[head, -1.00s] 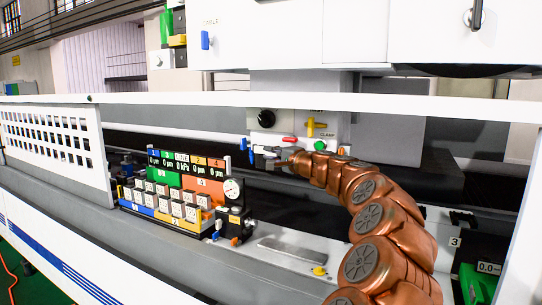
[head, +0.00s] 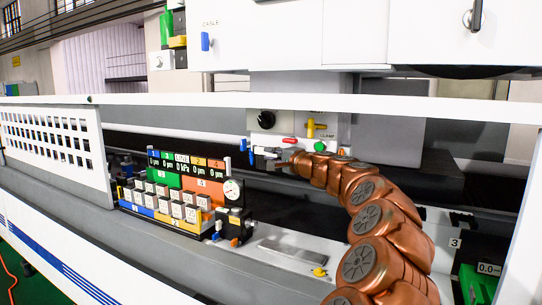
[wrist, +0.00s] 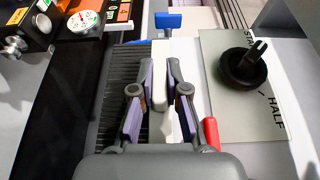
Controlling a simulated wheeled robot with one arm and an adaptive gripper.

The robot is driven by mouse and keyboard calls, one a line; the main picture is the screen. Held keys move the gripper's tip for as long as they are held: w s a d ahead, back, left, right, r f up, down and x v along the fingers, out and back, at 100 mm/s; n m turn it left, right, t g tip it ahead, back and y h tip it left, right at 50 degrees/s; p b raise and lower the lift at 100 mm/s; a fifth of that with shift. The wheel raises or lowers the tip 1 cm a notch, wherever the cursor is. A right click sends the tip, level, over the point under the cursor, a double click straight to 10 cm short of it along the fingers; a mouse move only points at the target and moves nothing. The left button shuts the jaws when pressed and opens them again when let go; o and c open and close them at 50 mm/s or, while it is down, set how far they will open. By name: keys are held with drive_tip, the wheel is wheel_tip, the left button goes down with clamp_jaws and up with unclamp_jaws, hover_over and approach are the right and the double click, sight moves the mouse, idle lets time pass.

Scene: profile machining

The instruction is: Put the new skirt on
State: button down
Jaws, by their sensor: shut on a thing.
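My gripper (head: 268,158) is at the machine's middle, below the clamp panel. In the wrist view, my gripper (wrist: 161,85) has its two fingers close around a pale narrow piece (wrist: 160,85). A dark ribbed strip (wrist: 124,85) lies along the left of that piece, and a white bar (wrist: 183,60) shows behind the fingers. I cannot tell which of these parts is the new skirt. A blue knob (wrist: 168,20) is just beyond the fingertips, and a red handle (wrist: 211,133) is beside the right finger.
A clamp panel (head: 264,131) with coloured knobs stands above my gripper. A display and button console (head: 182,185) with a gauge (head: 233,190) is to the left. A black round knob (wrist: 243,68) sits on a plate at the right. A white rail (head: 200,99) crosses in front.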

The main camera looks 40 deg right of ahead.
drive_tip(key=shift+w+d, duration=0.2)
drive_tip(key=shift+d, duration=0.5)
drive_tip(key=c, duration=1.1)
unclamp_jaws()
drive_tip(key=s+a, duration=0.1)
drive_tip(key=s, duration=1.1)
drive_tip(key=shift+a, duration=0.15)
drive_tip(key=shift+w+r, duration=0.1)
